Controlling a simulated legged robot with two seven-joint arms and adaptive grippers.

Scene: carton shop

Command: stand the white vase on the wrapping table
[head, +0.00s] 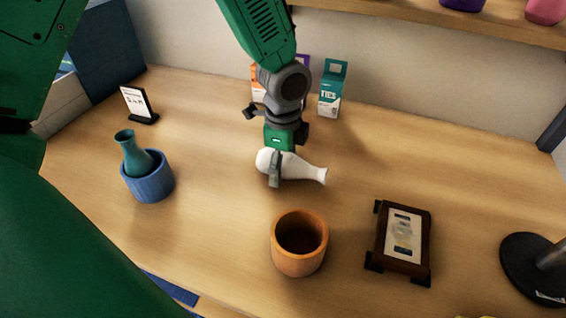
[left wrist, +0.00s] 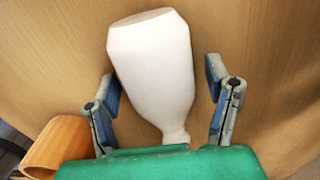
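The white vase (head: 308,172) lies on its side on the wooden wrapping table (head: 215,225), its narrow neck pointing right in the head view. My left gripper (head: 276,166) is down over the vase's wide body. In the left wrist view the vase (left wrist: 155,70) lies between the two fingers of the left gripper (left wrist: 161,82). The fingers are spread, with a clear gap on the right side and a narrow one on the left. The far finger is mostly hidden in the head view. My right gripper is not in view.
An orange pot (head: 299,255) stands just in front of the vase. A blue pot (head: 150,183) holding a teal vase (head: 131,150) is at left. A framed picture (head: 402,238) and a dark lamp base (head: 520,262) are at right. Small boxes (head: 332,92) stand behind.

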